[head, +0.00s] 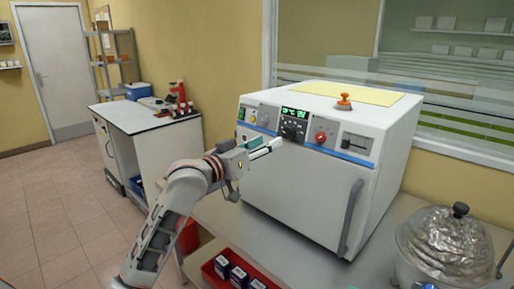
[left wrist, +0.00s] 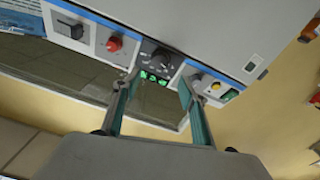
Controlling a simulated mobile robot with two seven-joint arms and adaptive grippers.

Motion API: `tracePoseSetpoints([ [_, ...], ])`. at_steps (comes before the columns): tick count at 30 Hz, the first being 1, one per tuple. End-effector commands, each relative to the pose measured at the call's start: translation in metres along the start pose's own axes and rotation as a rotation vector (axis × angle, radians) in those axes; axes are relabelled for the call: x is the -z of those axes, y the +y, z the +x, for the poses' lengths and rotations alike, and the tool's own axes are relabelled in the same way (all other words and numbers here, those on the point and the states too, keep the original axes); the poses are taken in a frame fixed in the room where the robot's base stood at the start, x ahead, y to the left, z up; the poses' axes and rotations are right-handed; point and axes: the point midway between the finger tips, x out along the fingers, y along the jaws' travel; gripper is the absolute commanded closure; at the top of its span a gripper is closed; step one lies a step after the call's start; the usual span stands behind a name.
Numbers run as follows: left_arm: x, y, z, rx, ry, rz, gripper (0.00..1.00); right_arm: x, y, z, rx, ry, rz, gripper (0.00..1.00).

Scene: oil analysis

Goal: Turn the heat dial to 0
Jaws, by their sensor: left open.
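The white oven-like machine (head: 300,195) stands on the bench with a control panel along its top front. The black heat dial (head: 289,131) sits below a green lit display (head: 294,114). In the left wrist view the dial (left wrist: 160,59) and the green display (left wrist: 156,77) lie just beyond and between my fingertips. My left gripper (head: 262,148) is open and empty, in front of the panel, a little left of and below the dial. In the left wrist view its two fingers (left wrist: 158,84) are spread apart. I cannot tell whether a fingertip touches the panel. My right gripper is not in view.
A red knob (head: 320,137) and a dark switch (head: 355,143) are right of the dial. A foil-covered pot (head: 446,245) stands at the bench's right. A red tray (head: 212,272) with small boxes lies in front. A white side counter (head: 145,117) stands left.

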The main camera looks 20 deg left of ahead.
Motion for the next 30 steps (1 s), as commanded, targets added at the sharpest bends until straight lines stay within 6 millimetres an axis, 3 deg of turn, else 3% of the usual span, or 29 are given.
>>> tracePoseSetpoints([
  [3,-0.001,-0.001,-0.019,0.001,-0.001,0.001,0.57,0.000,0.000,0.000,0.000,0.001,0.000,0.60],
  [9,0.000,0.000,-0.033,0.000,0.000,0.000,0.57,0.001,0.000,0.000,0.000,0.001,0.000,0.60],
  [24,-0.001,0.000,-0.034,0.001,-0.001,-0.001,0.57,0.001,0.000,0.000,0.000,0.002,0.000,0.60],
  [27,-0.017,-0.003,-0.035,0.011,-0.017,-0.001,0.57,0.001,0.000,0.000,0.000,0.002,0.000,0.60],
  [29,-0.039,-0.007,-0.036,0.026,-0.038,0.001,0.57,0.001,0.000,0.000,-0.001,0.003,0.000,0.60],
  [30,-0.059,-0.011,-0.038,0.040,-0.057,0.003,0.57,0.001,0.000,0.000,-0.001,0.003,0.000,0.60],
])
